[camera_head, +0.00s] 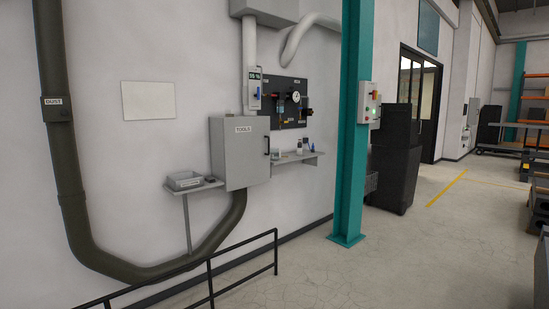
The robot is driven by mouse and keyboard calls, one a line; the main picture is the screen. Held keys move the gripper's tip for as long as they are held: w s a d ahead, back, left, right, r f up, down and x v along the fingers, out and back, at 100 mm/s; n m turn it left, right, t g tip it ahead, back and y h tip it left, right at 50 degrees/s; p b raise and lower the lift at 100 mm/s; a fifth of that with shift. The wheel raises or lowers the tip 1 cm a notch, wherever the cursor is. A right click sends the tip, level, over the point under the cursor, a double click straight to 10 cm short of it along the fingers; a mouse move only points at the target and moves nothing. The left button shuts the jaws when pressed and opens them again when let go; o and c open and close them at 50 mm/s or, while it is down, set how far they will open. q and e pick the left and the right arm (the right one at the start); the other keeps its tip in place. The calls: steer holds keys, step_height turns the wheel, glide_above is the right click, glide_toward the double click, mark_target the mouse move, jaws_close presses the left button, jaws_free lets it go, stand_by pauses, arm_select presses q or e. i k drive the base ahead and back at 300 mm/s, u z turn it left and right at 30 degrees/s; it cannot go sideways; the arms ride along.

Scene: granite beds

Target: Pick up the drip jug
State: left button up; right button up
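I cannot make out a drip jug for certain. Small bottles (300,147) stand on the narrow wall shelf (312,157) right of the tool cabinet, too small to identify. A grey tray (186,180) lies on the lower shelf (212,186) left of the cabinet. The grey cabinet (240,155) is marked TOOLS and its door is closed, so its inside is hidden. Neither of my grippers is in view.
A black railing (240,258) crosses the lower left in front of the wall. A teal column (353,130) stands in the middle, with dark cabinets (397,160) behind it. A thick dark pipe (62,150) runs down the left wall. Open concrete floor (420,260) lies at the right.

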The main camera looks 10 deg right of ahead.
mark_target(274, 153)
steer(key=z, duration=0.65)
steer(key=i, duration=1.7)
steer(key=z, duration=0.8)
steer(key=i, duration=2.35)
steer(key=u, duration=0.8)
steer(key=i, duration=1.3)
steer(key=u, duration=0.4)
